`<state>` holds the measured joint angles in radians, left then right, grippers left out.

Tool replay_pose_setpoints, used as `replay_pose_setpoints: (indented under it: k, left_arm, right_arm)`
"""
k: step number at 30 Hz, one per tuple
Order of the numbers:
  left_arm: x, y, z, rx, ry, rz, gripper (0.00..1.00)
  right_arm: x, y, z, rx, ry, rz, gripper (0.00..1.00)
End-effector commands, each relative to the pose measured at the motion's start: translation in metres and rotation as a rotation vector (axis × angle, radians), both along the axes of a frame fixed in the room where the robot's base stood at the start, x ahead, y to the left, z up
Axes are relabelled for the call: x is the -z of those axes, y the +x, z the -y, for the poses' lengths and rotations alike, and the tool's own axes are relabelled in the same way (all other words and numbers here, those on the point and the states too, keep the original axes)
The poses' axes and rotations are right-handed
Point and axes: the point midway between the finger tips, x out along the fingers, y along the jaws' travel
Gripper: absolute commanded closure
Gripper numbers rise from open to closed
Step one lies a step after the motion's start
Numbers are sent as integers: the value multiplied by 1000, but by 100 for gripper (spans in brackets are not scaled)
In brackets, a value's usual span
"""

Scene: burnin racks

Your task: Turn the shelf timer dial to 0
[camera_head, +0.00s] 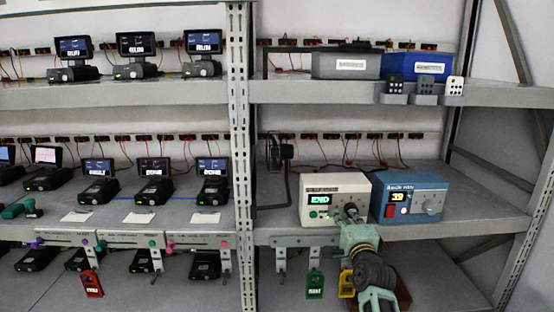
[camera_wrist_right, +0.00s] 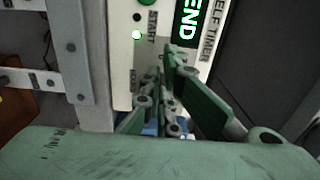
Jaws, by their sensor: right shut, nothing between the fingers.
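The shelf timer is a cream box (camera_head: 313,187) on the middle right shelf, with a green lit display (camera_head: 320,199) reading END. My right gripper (camera_head: 351,211) is in front of the right part of the timer's face. In the wrist view the gripper's fingers (camera_wrist_right: 165,80) are shut and empty, close to the face; contact cannot be told. The dial is mostly hidden behind the fingers, so its setting cannot be read. My left gripper is out of view.
A blue box (camera_head: 415,181) with a yellow display and a grey knob stands just right of the timer. A metal upright (camera_head: 238,120) stands to the left. Green (camera_head: 314,284) and yellow (camera_head: 346,284) tags hang below the shelf edge near my right arm.

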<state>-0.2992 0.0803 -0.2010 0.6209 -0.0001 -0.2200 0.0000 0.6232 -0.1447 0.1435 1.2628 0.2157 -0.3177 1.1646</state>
Motion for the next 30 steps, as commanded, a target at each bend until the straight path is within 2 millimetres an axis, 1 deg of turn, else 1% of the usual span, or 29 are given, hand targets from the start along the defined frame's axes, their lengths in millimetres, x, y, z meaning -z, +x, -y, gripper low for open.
replay_pose_setpoints:
  k: [1,9,20,27,30]
  left_arm:
    - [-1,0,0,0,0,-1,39]
    - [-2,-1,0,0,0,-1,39]
    - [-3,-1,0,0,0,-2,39]
    - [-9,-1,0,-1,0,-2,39]
    - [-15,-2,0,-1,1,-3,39]
  right_arm:
    - [7,0,2,2,1,-13,100]
    - [11,0,3,2,1,-15,100]
    - [11,0,1,0,0,-16,100]
    - [11,-1,-8,-3,2,-17,100]
    - [8,-7,-8,-2,1,-15,100]
